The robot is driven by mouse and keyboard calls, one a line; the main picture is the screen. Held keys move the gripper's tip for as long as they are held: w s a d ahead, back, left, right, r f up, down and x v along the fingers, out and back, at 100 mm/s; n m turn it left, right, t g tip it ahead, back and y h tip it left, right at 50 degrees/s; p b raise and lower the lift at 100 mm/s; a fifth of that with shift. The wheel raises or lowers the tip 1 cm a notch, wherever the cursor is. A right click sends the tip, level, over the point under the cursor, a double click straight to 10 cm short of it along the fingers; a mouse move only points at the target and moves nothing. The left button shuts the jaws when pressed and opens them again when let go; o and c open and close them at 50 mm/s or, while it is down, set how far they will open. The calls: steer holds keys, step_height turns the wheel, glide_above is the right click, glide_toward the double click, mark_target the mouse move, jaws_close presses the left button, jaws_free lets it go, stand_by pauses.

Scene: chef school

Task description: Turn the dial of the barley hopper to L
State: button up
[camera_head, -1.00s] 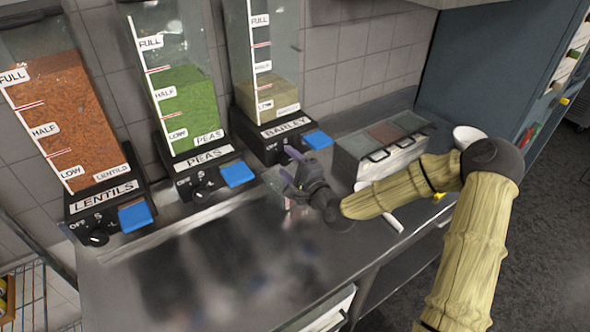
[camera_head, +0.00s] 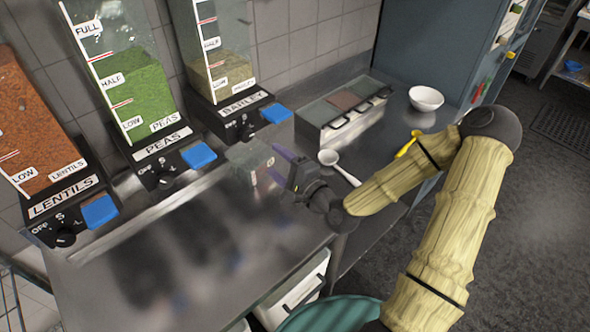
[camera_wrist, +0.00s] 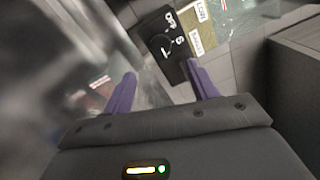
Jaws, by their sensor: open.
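The barley hopper (camera_head: 222,72) stands against the tiled wall, the rightmost of three hoppers, with pale grain at a low level. Its black base carries a dial (camera_head: 246,130) on the front with OFF, S and L marks, and a blue block (camera_head: 276,113) to the right. I cannot read the dial's setting. My gripper (camera_head: 278,168) is open and empty, over the counter in front of the barley base, apart from the dial. In the wrist view, my gripper's purple fingers (camera_wrist: 162,88) are spread, and the black dial panel (camera_wrist: 165,45) shows tilted beyond them.
The peas hopper (camera_head: 130,85) and lentils hopper (camera_head: 35,130) stand to the left. A clear container (camera_head: 248,157) sits close behind my gripper. A lidded tray (camera_head: 322,135), white ladle (camera_head: 345,170) and white bowl (camera_head: 426,98) are to the right. The front counter is clear.

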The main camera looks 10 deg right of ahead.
steer(key=p, duration=0.2)
steer(key=shift+d+r+p, duration=0.3)
steer(key=shift+d+p, duration=0.05)
steer(key=shift+s+d+p, duration=0.15)
steer(key=shift+s+p, duration=0.05)
steer(key=shift+p, duration=0.65)
steer(key=p+v, duration=0.1)
steer(key=p, duration=0.1)
steer(key=p+v, duration=0.4)
steer(key=shift+s+a+f, duration=0.15)
steer(key=shift+a+f, duration=0.15)
steer(key=shift+f, duration=0.05)
